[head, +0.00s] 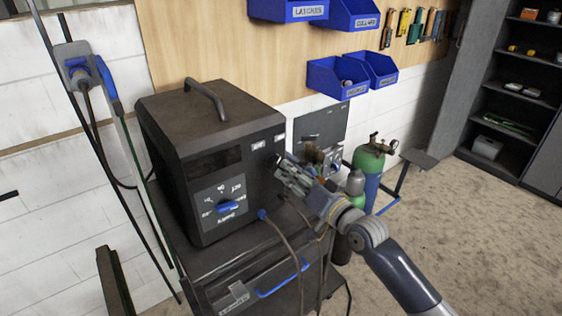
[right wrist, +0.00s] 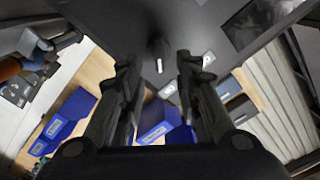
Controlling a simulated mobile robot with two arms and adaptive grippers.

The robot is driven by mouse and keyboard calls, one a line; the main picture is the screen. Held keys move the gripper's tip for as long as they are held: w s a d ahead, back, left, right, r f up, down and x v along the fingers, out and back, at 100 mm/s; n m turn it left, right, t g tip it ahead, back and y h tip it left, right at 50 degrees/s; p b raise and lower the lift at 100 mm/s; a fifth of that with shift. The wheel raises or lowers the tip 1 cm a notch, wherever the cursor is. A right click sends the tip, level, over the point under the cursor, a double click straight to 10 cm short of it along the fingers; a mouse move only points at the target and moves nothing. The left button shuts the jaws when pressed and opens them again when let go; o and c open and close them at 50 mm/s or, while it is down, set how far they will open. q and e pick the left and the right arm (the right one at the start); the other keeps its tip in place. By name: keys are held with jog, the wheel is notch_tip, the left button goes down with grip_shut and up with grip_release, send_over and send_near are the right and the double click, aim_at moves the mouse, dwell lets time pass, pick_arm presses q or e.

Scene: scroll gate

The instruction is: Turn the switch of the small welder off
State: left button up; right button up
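The welder (head: 215,150) is a black box with a top handle, standing on a dark cart. Its front carries a blue-knobbed dial (head: 228,206) and two small white labels at the upper right. In the right wrist view its dark front panel (right wrist: 215,25) fills the top, with a small light-tipped switch lever (right wrist: 158,50) standing out from it. My right gripper (head: 279,164) is at the right part of the welder's front and hides the switch in the head view. Its fingers are apart (right wrist: 157,72), with the lever between them in the picture. Contact cannot be told. My left gripper is not in view.
A second grey machine (head: 322,122) and a green gas cylinder (head: 368,160) stand to the right, behind my right arm. Cables hang from the welder's front over the cart (head: 200,258). Blue bins (head: 335,78) hang on the wall above. Floor at the right is clear.

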aim_at(277, 163)
jog(key=shift+p+x, duration=0.4)
jog(key=shift+x, duration=2.4)
grip_shut()
